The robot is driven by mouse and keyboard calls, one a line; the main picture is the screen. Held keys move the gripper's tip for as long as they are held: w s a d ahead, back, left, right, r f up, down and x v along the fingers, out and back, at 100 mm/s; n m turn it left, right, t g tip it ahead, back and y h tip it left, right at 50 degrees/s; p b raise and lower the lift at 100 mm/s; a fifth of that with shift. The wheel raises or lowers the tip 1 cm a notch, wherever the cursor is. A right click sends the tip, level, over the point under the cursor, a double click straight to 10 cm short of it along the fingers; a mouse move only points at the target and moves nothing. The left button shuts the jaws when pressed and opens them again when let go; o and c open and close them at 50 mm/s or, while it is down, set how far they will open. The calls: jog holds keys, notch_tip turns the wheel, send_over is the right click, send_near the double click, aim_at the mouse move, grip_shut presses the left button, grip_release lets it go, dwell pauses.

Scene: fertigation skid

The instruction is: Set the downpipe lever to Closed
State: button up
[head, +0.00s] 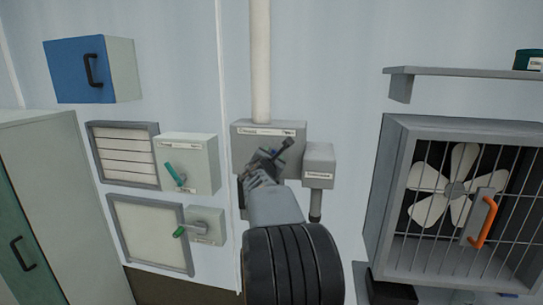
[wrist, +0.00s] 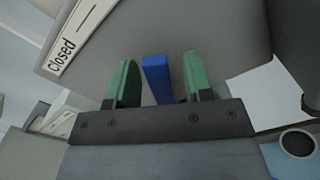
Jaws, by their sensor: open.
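The downpipe lever is a blue bar (wrist: 157,79) in the wrist view, on the face of a grey box (head: 243,147) under a white vertical pipe (head: 260,62). My gripper (wrist: 160,82) is open, its two green fingers on either side of the lever. The lever looks closer to the left finger, with gaps on both sides; I cannot tell if either touches. The "Closed" label (wrist: 74,40) is up and left of the lever. In the head view my gripper (head: 272,156) and arm hide most of the lever and the lower box.
A smaller grey box (head: 319,165) is close on the right. Left are a box with a green lever (head: 175,176) and a lower one with another green handle (head: 188,230). A caged fan (head: 446,187) with an orange handle is at right; a blue cabinet (head: 78,70) is upper left.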

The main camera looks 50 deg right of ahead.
jog(key=shift+d, duration=0.1)
grip_shut()
dwell(0.5)
